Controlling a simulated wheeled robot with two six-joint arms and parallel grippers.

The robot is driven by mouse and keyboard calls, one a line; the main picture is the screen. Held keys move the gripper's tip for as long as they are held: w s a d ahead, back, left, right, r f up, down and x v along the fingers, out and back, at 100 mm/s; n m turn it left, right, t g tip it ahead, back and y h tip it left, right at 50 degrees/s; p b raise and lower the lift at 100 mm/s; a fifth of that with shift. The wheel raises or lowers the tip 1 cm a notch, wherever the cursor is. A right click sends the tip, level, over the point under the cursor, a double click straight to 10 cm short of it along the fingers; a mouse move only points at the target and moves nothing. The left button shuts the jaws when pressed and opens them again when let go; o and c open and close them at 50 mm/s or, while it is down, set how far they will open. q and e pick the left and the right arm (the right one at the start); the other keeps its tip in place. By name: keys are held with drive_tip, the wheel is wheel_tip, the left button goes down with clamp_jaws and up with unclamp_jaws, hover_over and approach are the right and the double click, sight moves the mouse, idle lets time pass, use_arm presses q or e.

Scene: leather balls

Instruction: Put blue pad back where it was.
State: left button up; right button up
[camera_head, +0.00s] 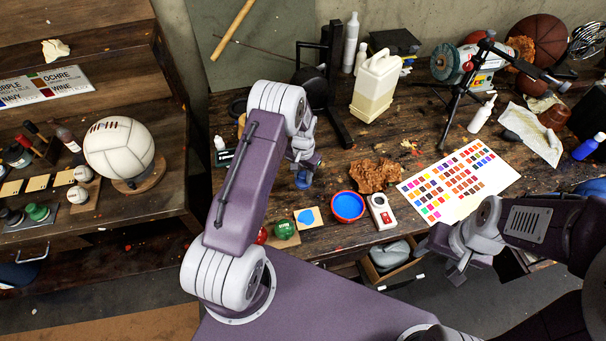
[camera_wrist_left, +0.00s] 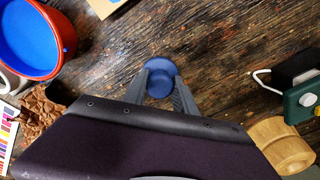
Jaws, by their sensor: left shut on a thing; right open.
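The blue pad (camera_wrist_left: 159,78) is a small round blue piece between the fingertips of my left gripper (camera_wrist_left: 160,92) in the left wrist view. In the head view the blue pad (camera_head: 303,179) shows under my left gripper (camera_head: 304,170), over the dark wooden bench. I cannot tell whether the pad touches the bench. My left gripper is shut on it. My right gripper (camera_head: 459,265) is open and empty, at the bench's front edge on the right.
A red bowl of blue paint (camera_head: 347,206) stands right of the pad, with a brown crumpled piece (camera_head: 375,175) behind it. A card with a blue spot (camera_head: 306,217) and a green pot (camera_head: 285,229) lie in front. A colour chart (camera_head: 459,182) is further right. Bare bench surrounds the pad.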

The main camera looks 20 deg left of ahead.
sight(303, 174)
use_arm(q)
drive_tip(key=o, duration=1.1)
drive_tip(key=shift+o, duration=0.4)
drive_tip(key=shift+w+f, duration=0.1)
drive_tip(key=shift+r, duration=0.35)
wheel_tip(303, 174, up, 12)
drive_tip(key=b, duration=0.2)
drive_tip(key=s+d+r+n, duration=0.1)
drive_tip(key=s+d, duration=0.1)
drive_tip(key=s, duration=0.8)
drive_tip(key=s+d+r+t, duration=0.1)
drive_tip(key=s+d+r, duration=0.1)
drive_tip(key=s, duration=0.8)
drive_tip(key=shift+d+r+n, duration=0.15)
drive_tip(key=shift+d+n, duration=0.25)
drive_tip(key=shift+d, duration=0.4)
